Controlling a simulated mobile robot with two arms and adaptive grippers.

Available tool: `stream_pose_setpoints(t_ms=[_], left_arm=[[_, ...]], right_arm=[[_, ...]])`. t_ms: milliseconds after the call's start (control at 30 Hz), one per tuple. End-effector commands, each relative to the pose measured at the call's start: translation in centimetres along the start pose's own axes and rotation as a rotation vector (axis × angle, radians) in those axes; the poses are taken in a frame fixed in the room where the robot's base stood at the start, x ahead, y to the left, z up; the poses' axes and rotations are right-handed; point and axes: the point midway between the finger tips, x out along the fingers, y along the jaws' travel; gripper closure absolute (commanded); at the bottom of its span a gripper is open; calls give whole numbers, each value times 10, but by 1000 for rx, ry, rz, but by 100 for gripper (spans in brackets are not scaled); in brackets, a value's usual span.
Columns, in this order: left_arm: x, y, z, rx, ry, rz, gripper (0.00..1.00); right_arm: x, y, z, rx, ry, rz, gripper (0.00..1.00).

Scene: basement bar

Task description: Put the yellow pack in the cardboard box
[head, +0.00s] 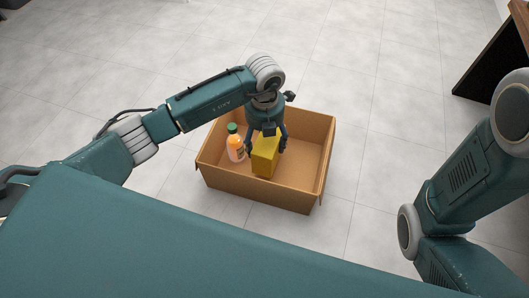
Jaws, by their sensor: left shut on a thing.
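The yellow pack (265,160) is a small upright block in the middle of the head view. My left gripper (267,148) is shut on it from above, with a finger on either side. The pack is within the outline of the open cardboard box (290,199), towards its front wall. I cannot tell whether the pack's bottom touches the box floor. My right arm shows at the right edge, but its gripper is out of view.
An orange bottle with a green cap (235,148) stands in the box, left of the pack. The right part of the box is empty. Pale tiled floor (390,110) is clear around it. A dark piece of furniture (495,55) stands at the upper right.

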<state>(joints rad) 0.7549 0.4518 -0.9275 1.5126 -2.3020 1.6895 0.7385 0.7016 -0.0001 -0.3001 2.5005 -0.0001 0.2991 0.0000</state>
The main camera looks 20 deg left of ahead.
Motion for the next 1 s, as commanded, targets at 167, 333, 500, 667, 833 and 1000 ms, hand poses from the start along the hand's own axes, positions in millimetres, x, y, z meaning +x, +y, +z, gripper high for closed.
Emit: stream_pose_setpoints(t_ms=[167,333,500,667,833,1000], left_arm=[[16,-1,1,0,-2,-2,87],[40,-1,1,0,-3,-2,87],[41,-1,2,1,-4,-3,87],[41,-1,1,1,-4,-2,87],[45,0,0,1,0,0,16],[45,0,0,0,0,0,11]], right_arm=[[-11,-2,-4,0,0,0,25],[-27,-6,-10,0,1,0,25],[-27,-6,-9,0,-1,0,25],[-26,-6,-9,0,-1,0,25],[-27,-6,-9,0,-1,0,25],[-27,-6,-9,0,0,0,25]])
